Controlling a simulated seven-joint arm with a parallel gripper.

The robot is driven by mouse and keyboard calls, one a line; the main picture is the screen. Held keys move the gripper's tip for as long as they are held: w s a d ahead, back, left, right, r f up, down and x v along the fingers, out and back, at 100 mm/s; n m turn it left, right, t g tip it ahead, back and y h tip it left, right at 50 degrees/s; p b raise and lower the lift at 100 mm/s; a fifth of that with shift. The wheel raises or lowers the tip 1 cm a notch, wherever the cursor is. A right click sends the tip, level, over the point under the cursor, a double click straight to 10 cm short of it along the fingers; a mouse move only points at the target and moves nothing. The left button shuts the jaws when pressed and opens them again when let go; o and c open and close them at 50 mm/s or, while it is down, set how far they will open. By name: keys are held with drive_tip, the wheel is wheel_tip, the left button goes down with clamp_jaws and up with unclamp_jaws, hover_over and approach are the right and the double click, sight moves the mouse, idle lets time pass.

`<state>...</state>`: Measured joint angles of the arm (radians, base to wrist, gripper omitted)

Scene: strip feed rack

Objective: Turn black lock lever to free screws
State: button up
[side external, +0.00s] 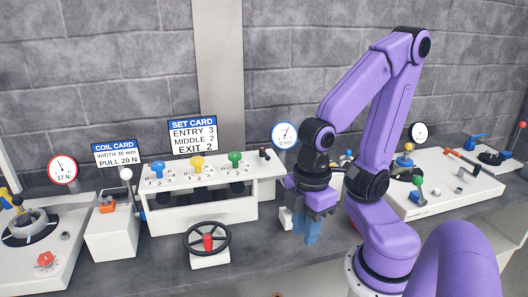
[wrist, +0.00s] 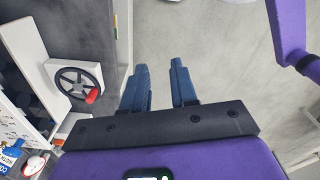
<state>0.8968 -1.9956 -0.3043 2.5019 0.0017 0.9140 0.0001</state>
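The white feed rack (side external: 205,217) stands left of my gripper. On its top are a blue screw knob (side external: 158,170), a yellow screw knob (side external: 197,163) and a green screw knob (side external: 235,159). A small dark lever (side external: 264,153), which looks like the black lock lever, stands at the right end of the top. My gripper (side external: 306,236) points down, right of the rack and apart from the lever. In the wrist view the blue fingers of my gripper (wrist: 160,88) are apart with nothing between them. The lever cannot be made out in the wrist view.
A black handwheel (side external: 207,240) with a red grip stands before the rack; it also shows in the wrist view (wrist: 80,82). A round blue-rimmed gauge (side external: 285,134) stands behind my gripper. The set card (side external: 193,135) stands behind the rack. Other white stations flank it.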

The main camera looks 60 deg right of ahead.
drive_tip(key=shift+w+a+r, duration=0.1)
drive_tip(key=shift+w, duration=0.15)
clamp_jaws()
drive_tip(key=w+r+m, duration=0.1)
drive_tip(key=w+r, duration=0.3)
drive_tip(key=w, duration=0.7)
drive_tip(key=w+d+r+m+h, duration=0.1)
drive_tip(key=w+d+r, duration=0.2)
drive_tip(key=w, duration=0.6)
drive_tip(key=m+g+h, duration=0.1)
drive_tip(key=m+g, duration=0.1)
approach(265, 156)
drive_tip(key=w+a+r, duration=0.2)
drive_tip(key=w+r, duration=0.2)
drive_tip(key=r, duration=0.1)
drive_tip(key=shift+m, duration=0.3)
drive_tip(key=x, duration=1)
drive_tip(key=shift+w+f, duration=0.1)
drive_tip(key=shift+w, duration=0.05)
drive_tip(key=shift+s+d+f, duration=0.55)
drive_tip(key=shift+s+d, duration=0.05)
drive_tip(key=shift+s, duration=0.15)
drive_tip(key=shift+s+d+f, duration=0.35)
drive_tip(key=shift+s+d, duration=0.05)
drive_tip(key=shift+s, duration=0.05)
